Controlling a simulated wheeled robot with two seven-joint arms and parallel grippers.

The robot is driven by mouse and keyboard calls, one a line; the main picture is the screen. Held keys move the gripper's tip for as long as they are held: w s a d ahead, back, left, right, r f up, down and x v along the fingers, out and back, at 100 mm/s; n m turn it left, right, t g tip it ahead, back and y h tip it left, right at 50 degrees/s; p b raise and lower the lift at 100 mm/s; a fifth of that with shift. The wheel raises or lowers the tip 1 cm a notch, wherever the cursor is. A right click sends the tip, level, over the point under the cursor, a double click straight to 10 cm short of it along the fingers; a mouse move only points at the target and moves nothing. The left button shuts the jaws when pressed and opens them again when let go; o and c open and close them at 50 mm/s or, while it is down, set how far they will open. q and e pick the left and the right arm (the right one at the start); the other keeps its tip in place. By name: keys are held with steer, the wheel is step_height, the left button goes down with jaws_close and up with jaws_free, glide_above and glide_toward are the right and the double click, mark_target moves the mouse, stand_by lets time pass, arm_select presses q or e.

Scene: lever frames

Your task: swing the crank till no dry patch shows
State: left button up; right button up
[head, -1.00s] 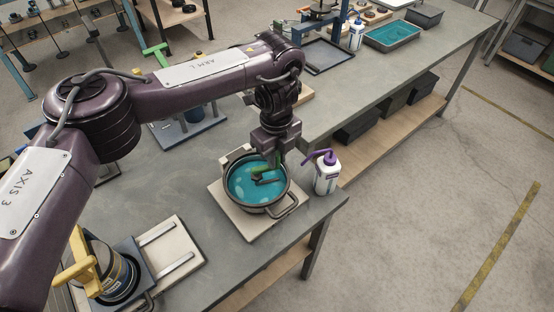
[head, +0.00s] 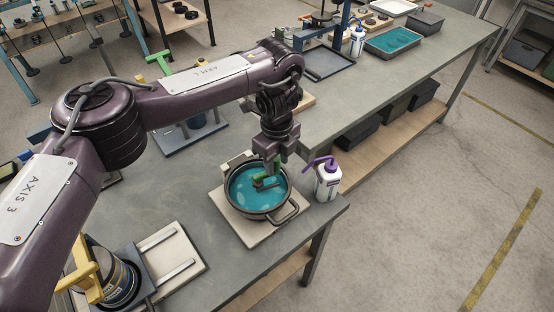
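A dark round pot (head: 233,206) with side handles stands on a pale square board (head: 250,236) near the table's front corner. Teal contents (head: 245,200) fill it, and their visible surface looks mostly even in colour, with no clear pale patch. A crank (head: 267,184) with a dark arm and green parts sits over the pot's middle. My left gripper (head: 273,166) points down over the pot's far side, with its fingers around the crank's green grip. The fingers hide part of the grip and of the contents behind it. My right gripper is not in view.
A white bottle with a purple spout (head: 327,180) stands close to the pot's right. A yellow-handled can fixture (head: 118,280) is at the lower left. A teal-filled tray (head: 394,40) lies at the far back. Bare table lies left of the pot.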

mark_target(277, 158)
arm_select(q)
steer(key=shift+r, duration=3.85)
